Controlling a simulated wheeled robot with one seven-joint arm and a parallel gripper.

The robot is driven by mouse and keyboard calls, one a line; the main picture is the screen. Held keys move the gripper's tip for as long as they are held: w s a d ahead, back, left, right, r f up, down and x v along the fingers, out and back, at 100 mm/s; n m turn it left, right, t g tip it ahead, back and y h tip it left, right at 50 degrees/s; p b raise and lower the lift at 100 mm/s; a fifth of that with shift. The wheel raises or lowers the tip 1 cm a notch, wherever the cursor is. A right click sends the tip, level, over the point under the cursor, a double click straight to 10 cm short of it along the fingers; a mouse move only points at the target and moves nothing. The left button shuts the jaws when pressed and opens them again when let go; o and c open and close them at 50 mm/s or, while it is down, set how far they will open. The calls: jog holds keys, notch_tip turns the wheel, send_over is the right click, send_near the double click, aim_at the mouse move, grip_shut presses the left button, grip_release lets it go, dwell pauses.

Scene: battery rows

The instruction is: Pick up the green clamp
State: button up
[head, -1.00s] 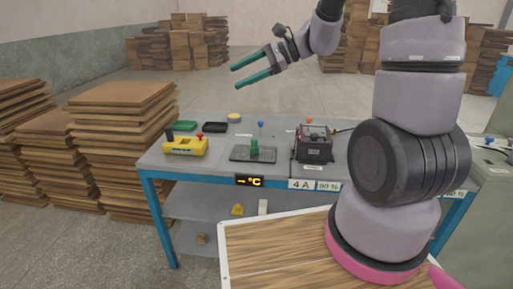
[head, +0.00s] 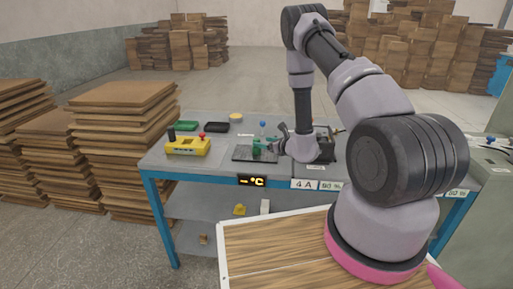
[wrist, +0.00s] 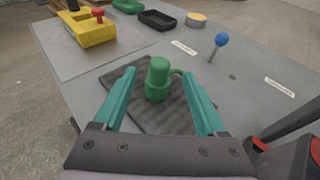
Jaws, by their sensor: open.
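The green clamp (wrist: 158,80) stands upright on a dark ribbed mat (wrist: 147,119) on the table. In the wrist view it shows between and beyond the teal fingers of my gripper (wrist: 162,88), which are spread apart and hold nothing. In the head view the clamp (head: 257,148) is partly hidden by my gripper (head: 268,145), which is low over the mat (head: 241,154). I cannot tell whether a finger touches the clamp.
A yellow box with a red knob (head: 188,146) stands on the left of the table. Green (head: 187,126) and black trays (head: 215,127) lie behind. A blue-topped pin (wrist: 221,40) stands behind the clamp at right. A dark battery (head: 326,141) is partly hidden by my arm.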

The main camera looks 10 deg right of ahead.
jog(key=x, duration=0.8)
jog(key=shift+w+a, duration=0.15)
jog(key=shift+w, duration=0.1)
grip_shut()
